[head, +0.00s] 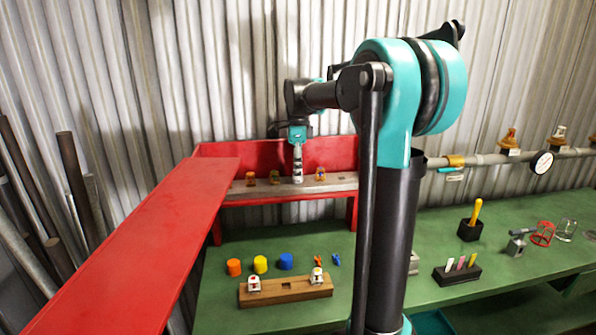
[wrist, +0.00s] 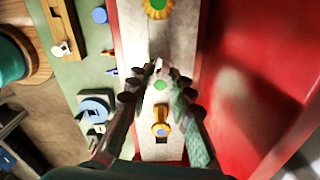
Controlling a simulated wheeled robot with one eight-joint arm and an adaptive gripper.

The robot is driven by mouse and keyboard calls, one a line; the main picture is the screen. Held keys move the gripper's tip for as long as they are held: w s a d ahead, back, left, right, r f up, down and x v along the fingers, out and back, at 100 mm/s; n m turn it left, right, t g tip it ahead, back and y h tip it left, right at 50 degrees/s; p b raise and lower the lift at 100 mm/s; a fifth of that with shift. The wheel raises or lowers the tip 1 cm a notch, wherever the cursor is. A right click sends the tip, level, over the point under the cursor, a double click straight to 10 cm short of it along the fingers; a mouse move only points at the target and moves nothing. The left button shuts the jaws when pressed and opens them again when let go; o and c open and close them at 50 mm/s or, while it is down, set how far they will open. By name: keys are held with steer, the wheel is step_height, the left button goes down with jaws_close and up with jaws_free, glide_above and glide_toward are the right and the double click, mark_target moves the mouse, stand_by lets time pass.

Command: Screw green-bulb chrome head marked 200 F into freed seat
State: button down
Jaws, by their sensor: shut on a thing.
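My gripper (head: 297,178) points down at the grey pipe bar (head: 343,182) on the red rack, between brass heads. In the wrist view its fingers (wrist: 160,88) are closed around a small pale metal head with a green bulb (wrist: 160,85). The head is at the bar, in line with the brass heads. The fingers hide its sides and the seat beneath, so I cannot tell how deep it sits. No 200 F marking is readable. A brass head (wrist: 160,130) and another with a green centre (wrist: 157,5) stand on either side along the bar.
A wooden block (head: 285,293) with two chrome heads (head: 254,284) (head: 316,276) lies on the green bench. Behind it are orange (head: 234,267), yellow (head: 260,264) and blue (head: 286,262) caps. The red rack's back panel (head: 330,152) rises close behind the bar. A long red beam (head: 150,240) runs at left.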

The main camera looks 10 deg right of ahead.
steer(key=shift+m, duration=0.3)
steer(key=m, duration=0.5)
steer(key=shift+m, duration=0.3)
steer(key=m, duration=0.5)
steer(key=c, duration=1.2)
jaws_free()
